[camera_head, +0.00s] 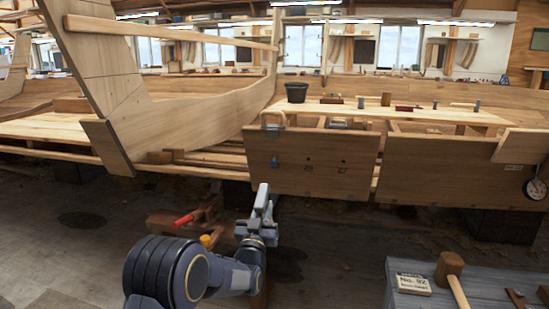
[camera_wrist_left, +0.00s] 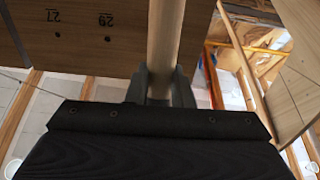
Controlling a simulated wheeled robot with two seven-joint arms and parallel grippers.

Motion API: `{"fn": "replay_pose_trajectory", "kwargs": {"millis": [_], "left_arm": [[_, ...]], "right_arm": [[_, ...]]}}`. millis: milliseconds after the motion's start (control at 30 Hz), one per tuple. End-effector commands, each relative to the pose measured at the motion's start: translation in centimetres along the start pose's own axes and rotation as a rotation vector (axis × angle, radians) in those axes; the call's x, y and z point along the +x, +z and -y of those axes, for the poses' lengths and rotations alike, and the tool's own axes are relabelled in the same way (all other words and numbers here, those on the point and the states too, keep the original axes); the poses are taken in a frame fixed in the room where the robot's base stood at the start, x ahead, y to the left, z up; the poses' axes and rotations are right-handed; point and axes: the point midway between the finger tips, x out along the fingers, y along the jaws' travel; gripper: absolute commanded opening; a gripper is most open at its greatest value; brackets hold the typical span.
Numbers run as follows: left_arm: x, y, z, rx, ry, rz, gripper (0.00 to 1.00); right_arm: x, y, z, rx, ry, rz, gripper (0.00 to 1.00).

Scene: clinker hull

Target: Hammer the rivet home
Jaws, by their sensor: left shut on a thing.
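My left gripper (camera_head: 263,202) is in front of the hull's lower plank (camera_head: 320,185) in the head view. In the left wrist view its two grey fingers (camera_wrist_left: 161,85) are shut on a pale, round wooden handle (camera_wrist_left: 166,35). The handle runs up out of that picture. Its far end is out of view, so I cannot tell whether it bears a hammer head. Behind it is a plank (camera_wrist_left: 85,45) with dark holes marked 27 and 29. In the head view the plank shows small dark holes and a blue fitting (camera_head: 275,162). I cannot make out the rivet. My right gripper is out of view.
A wooden mallet (camera_head: 449,266) lies on a grey bench (camera_head: 400,291) at bottom right, beside a "No. 92" sign (camera_head: 411,281). A red-handled tool (camera_head: 184,220) is left of my gripper. A dark bucket (camera_head: 296,92) stands on the hull's boards.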

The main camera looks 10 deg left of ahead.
Motion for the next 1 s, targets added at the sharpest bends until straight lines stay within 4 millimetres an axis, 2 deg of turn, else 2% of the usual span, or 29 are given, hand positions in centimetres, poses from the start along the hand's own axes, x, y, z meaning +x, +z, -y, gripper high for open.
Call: {"fn": "replay_pose_trajectory", "kwargs": {"millis": [33,400,700,1000], "left_arm": [[-1.1,-0.3,0.0,-0.002,-0.001,-0.004,0.0],[-0.6,-0.2,0.0,0.0,0.0,-0.006,0.0],[0.8,-0.9,-0.1,-0.001,0.0,0.071,0.0],[1.0,-0.5,-0.1,-0.001,0.0,0.1,0.0]], "right_arm": [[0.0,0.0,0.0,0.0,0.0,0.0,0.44],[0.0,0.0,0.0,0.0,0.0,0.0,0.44],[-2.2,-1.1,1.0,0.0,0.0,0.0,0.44],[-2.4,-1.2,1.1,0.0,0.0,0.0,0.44]]}}
